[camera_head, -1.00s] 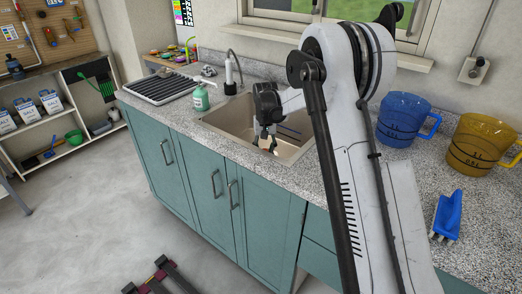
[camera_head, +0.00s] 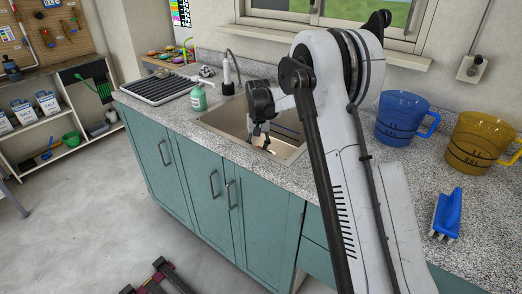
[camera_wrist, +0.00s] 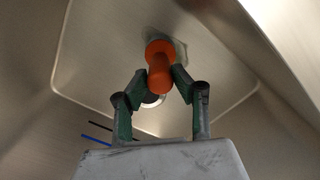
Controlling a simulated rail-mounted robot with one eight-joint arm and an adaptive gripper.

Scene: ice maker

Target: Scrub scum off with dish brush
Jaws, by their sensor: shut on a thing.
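My gripper (camera_wrist: 160,82) is down inside the metal sink (camera_head: 291,154), with its fingers shut on an orange rod-like thing (camera_wrist: 160,72) with a rounded end. It looks like a brush handle, but I see no bristles, so I cannot confirm it is the dish brush. In the head view my gripper (camera_head: 259,141) is small and partly hidden by its wrist. In the wrist view a greyish squarish patch (camera_wrist: 178,48) shows on the sink floor behind the orange thing. I cannot tell whether it is scum. Whether the held thing touches the sink is unclear.
A green bottle (camera_head: 198,98) and a faucet (camera_head: 227,70) stand beside the sink, with a dark drying rack (camera_head: 160,88) left of them. A blue pitcher (camera_head: 400,120), an amber pitcher (camera_head: 474,145) and a blue brush with pale bristles (camera_head: 447,213) are on the right counter.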

